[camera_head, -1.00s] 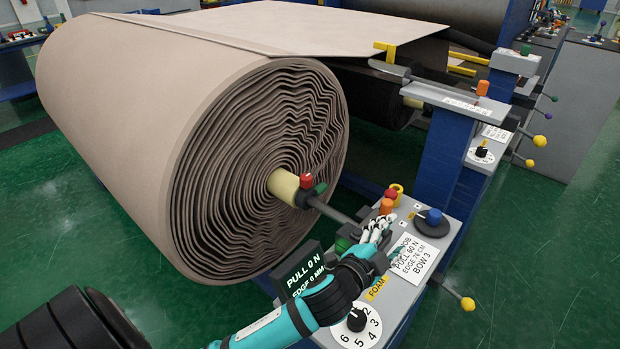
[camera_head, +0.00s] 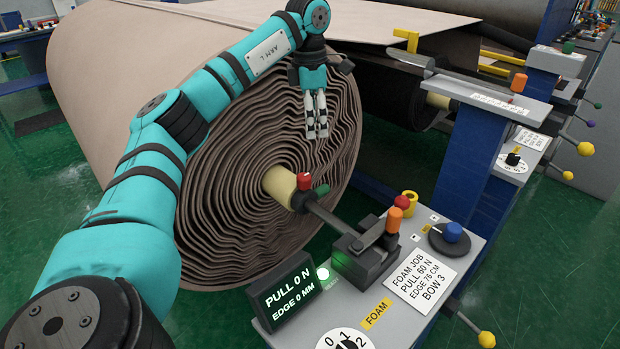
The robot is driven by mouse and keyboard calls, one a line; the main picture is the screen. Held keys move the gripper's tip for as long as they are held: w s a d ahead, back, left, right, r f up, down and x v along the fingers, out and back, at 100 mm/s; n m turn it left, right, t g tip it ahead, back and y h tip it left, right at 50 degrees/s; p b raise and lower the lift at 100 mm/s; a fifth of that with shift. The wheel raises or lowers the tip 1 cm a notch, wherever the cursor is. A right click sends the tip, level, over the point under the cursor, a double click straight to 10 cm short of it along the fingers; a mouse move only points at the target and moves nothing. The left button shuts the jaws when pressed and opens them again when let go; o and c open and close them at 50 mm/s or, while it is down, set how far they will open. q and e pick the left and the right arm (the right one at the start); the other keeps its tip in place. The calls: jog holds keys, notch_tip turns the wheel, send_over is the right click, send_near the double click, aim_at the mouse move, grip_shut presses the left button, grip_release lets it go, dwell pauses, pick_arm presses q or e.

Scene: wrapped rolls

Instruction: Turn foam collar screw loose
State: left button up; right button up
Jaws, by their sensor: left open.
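The big foam roll (camera_head: 240,205) lies with its wound end facing me. A pale core (camera_head: 279,184) sticks out of its centre onto a metal shaft. A collar there carries a red knob (camera_head: 304,180), which seems to be the collar screw, and a green piece (camera_head: 321,190). I cannot tell how tight the screw is. My left gripper (camera_head: 317,132) is open and empty, fingers pointing down, above the collar in front of the roll's end. It looks apart from the screw. My right gripper is out of view.
The shaft ends at a dark block (camera_head: 366,260) with an orange-knobbed lever (camera_head: 394,220).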

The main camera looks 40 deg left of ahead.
aim_at(303, 176)
pick_arm(q)
jog(key=shift+g+y, duration=0.3)
jog(key=f, duration=0.5)
jog(key=s+a+f, duration=0.1)
jog(key=f, duration=0.4)
jog(key=a+f, duration=0.1)
jog(key=f, duration=0.5)
jog(key=shift+s, duration=0.25)
jog(key=shift+c, duration=0.3)
jog(key=shift+n+p, duration=0.3)
jog(key=c, duration=1.1)
